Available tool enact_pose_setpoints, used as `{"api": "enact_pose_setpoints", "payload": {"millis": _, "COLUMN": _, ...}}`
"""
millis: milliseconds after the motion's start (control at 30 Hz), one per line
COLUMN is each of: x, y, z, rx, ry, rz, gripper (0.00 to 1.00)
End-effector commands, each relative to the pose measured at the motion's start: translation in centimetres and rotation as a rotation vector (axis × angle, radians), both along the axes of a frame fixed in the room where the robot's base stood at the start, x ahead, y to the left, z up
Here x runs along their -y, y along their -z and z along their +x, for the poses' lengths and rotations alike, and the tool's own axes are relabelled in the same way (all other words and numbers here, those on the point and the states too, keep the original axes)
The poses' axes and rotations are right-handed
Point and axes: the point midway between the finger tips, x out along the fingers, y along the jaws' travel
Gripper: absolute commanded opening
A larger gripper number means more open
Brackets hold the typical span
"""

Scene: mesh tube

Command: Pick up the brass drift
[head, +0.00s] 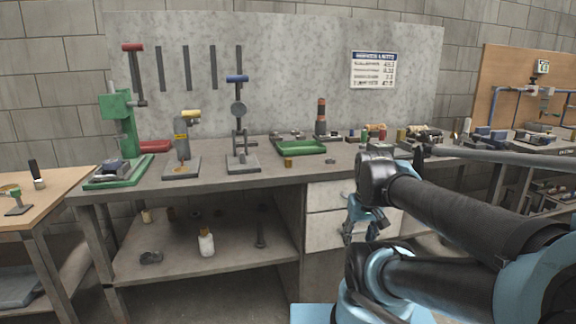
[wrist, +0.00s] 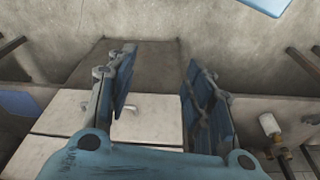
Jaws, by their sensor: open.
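I cannot tell for sure which item is the brass drift. A short brass-coloured cylinder (head: 288,162) stands near the front edge of the workbench (head: 220,180), and another brass-coloured cylinder (head: 401,135) stands farther right among small parts. My gripper (wrist: 160,60) is open in the wrist view, with nothing between its fingers. In the head view my gripper (head: 362,222) hangs below the bench top, in front of the drawers (head: 325,230), apart from both cylinders. My arm hides part of the bench's right side.
A green drill press (head: 117,115), two smaller stands (head: 182,145) (head: 240,140) and a green tray (head: 300,147) stand on the bench. The bench's front edge lies above my gripper. Side tables flank the bench.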

Motion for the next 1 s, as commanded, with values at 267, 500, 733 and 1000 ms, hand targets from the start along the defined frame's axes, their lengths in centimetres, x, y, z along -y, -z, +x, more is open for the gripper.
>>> {"api": "enact_pose_setpoints", "payload": {"millis": 267, "x": -2.2, "y": -8.8, "z": 6.1, "rx": -0.029, "ry": -0.308, "rz": -0.022, "gripper": 0.47}}
{"api": "enact_pose_setpoints", "payload": {"millis": 500, "x": -5.2, "y": -16.3, "z": 12.5, "rx": -0.050, "ry": -0.627, "rz": -0.040, "gripper": 0.47}}
{"api": "enact_pose_setpoints", "payload": {"millis": 733, "x": -8.8, "y": -22.3, "z": 18.7, "rx": -0.062, "ry": -0.934, "rz": -0.051, "gripper": 0.47}}
{"api": "enact_pose_setpoints", "payload": {"millis": 1000, "x": -14.0, "y": -27.9, "z": 25.8, "rx": -0.065, "ry": -1.288, "rz": -0.057, "gripper": 0.47}}
